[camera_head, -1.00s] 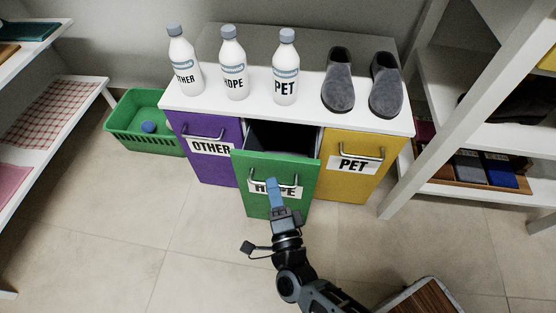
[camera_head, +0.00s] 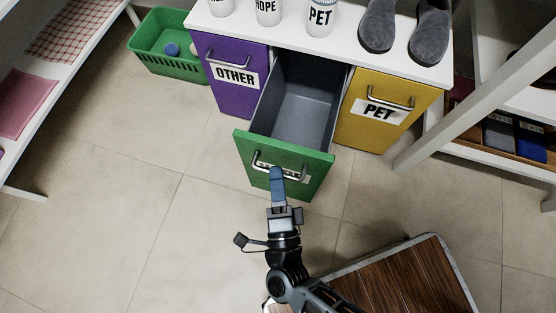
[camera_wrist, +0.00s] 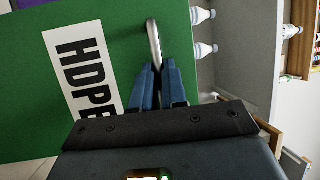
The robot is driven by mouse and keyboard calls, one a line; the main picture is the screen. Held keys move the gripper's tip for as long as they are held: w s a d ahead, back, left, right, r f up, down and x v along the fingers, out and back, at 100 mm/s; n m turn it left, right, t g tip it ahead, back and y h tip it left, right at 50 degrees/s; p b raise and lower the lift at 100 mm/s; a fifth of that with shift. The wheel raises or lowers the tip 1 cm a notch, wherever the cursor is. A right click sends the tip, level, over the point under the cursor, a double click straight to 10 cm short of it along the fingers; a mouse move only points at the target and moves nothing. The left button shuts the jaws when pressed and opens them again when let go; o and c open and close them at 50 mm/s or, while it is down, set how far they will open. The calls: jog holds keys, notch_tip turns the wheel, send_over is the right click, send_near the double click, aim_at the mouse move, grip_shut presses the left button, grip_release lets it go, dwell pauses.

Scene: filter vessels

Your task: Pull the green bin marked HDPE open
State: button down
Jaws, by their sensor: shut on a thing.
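The green bin (camera_head: 300,158) is pulled well out of the white cabinet, between the purple and yellow bins. Its grey inside is visible from above and looks empty. In the wrist view its green front (camera_wrist: 120,40) carries a white label reading HDPE (camera_wrist: 83,68). A metal bar handle (camera_head: 262,164) is fixed on the front; it also shows in the wrist view (camera_wrist: 154,42). My gripper (camera_head: 277,172) is shut on the handle, its blue fingers (camera_wrist: 158,82) closed around the bar. In the head view my gripper hides part of the label.
The purple OTHER bin (camera_head: 228,82) and the yellow PET bin (camera_head: 385,115) are shut on either side. Bottles and grey shoes (camera_head: 378,25) stand on the white cabinet top (camera_head: 345,48). A green basket (camera_head: 150,48) stands at left.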

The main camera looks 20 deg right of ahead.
jog(key=c, duration=1.2)
grip_release()
jog(key=shift+o, duration=0.2)
jog(key=v, duration=0.8)
jog(key=shift+p, duration=0.4)
jog(key=s+d+r+n+g+y, duration=0.2)
jog(key=s+d+r+n, duration=0.5)
jog(key=r+n, duration=0.4)
jog(key=s+d+r+n+g+y, duration=0.2)
jog(key=s+d+r+n, duration=0.3)
jog(key=d+r+n, duration=0.65)
notch_tip(320, 180, up, 30)
jog(key=a+m+p, duration=0.1)
jog(key=m+p, duration=0.1)
jog(key=p, duration=2.8)
jog(key=shift+a+m, duration=0.35)
jog(key=shift+a, duration=0.05)
